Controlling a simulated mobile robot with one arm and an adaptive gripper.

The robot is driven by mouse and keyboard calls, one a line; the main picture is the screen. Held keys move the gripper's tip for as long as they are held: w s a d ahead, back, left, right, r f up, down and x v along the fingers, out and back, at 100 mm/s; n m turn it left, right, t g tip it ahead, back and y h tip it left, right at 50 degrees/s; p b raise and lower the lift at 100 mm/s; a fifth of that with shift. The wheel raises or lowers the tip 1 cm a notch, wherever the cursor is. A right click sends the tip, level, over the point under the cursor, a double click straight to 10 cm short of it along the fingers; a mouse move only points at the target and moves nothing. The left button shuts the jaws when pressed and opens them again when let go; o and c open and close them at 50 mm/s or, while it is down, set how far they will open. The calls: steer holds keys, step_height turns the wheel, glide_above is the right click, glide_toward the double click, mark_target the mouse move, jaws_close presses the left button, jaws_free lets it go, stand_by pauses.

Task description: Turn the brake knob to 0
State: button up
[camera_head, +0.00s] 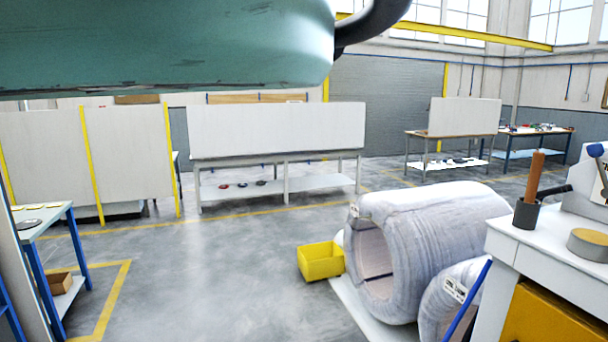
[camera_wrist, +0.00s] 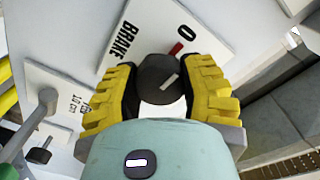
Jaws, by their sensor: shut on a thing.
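The brake knob (camera_wrist: 158,78) is a round black knob on a white plate (camera_wrist: 150,28) in the wrist view. The plate carries the word BRAKE, a 0 and a short red mark beside the 0. A pale line on the knob's face slants to the upper right, not plainly in line with the red mark. My gripper (camera_wrist: 161,84) has its yellow ridged fingers on the left and right of the knob and is shut on it. The fingers hide the knob's sides. The head view does not show the knob or my fingers.
In the head view, wrapped coils (camera_head: 440,235), a yellow bin (camera_head: 321,262) and a white-topped bench (camera_head: 510,250) stand at right. Open floor lies left of centre.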

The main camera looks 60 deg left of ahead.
steer(key=shift+w+a+f, duration=0.15)
steer(key=shift+a+f, duration=0.05)
stand_by(0.4)
steer(key=o, duration=1.2)
steer(key=shift+d+r, duration=0.1)
steer(key=shift+o, duration=0.2)
steer(key=shift+s, duration=0.2)
steer(key=v, duration=1.1)
steer(key=shift+s, duration=0.4)
